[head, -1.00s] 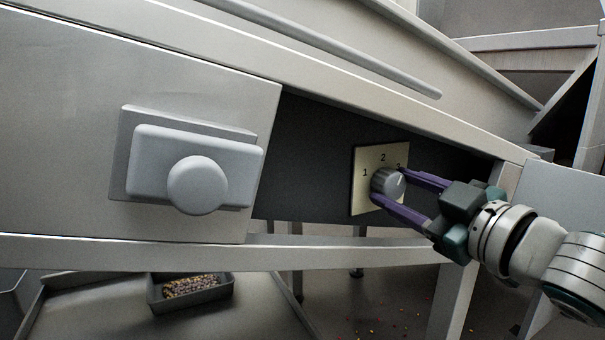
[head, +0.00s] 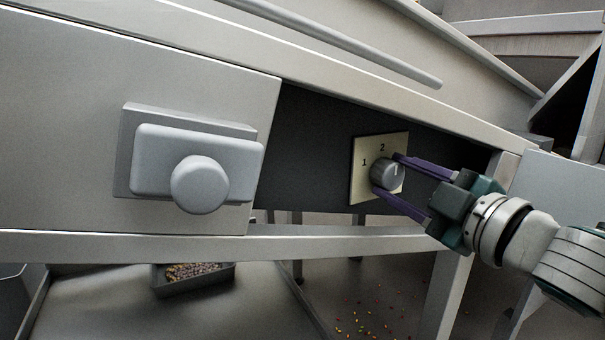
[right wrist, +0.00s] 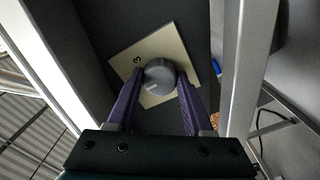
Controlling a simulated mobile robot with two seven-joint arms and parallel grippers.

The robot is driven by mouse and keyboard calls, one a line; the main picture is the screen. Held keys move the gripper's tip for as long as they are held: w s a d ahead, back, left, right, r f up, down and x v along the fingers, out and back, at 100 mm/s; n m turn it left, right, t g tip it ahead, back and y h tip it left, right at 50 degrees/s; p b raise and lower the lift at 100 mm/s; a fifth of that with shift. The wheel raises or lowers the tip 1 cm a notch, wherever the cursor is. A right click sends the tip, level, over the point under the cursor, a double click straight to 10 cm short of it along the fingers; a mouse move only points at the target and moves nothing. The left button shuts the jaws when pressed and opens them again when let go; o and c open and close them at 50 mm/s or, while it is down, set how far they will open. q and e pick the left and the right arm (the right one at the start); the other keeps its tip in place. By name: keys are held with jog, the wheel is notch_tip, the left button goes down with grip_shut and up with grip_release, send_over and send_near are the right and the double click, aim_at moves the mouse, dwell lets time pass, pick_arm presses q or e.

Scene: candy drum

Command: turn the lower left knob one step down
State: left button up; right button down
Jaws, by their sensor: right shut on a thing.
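A round grey knob (head: 385,174) sits on a cream plate (head: 361,185) inside a dark recess. The digits 1 and 2 show on the plate in the head view. A 3 shows in the right wrist view, beside the knob (right wrist: 160,74). A pale mark on the knob's face points upward in the head view. My right gripper (head: 387,174), with purple fingers, is shut on the knob, one finger above and one below. In the right wrist view the fingers (right wrist: 158,88) lie on either side of the knob. My left gripper is not in view.
A grey panel with a large round handle (head: 200,185) stands left of the recess. Metal rails run above and below the recess. A tray of candies (head: 193,287) sits low at the left, and loose candies lie on the floor (head: 372,318).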

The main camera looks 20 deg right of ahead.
jog(key=shift+c, duration=1.5)
grip_release()
jog(key=s+p, duration=0.1)
jog(key=s, duration=0.9)
jog(key=shift+d+p, duration=0.35)
jog(key=shift+d, duration=0.05)
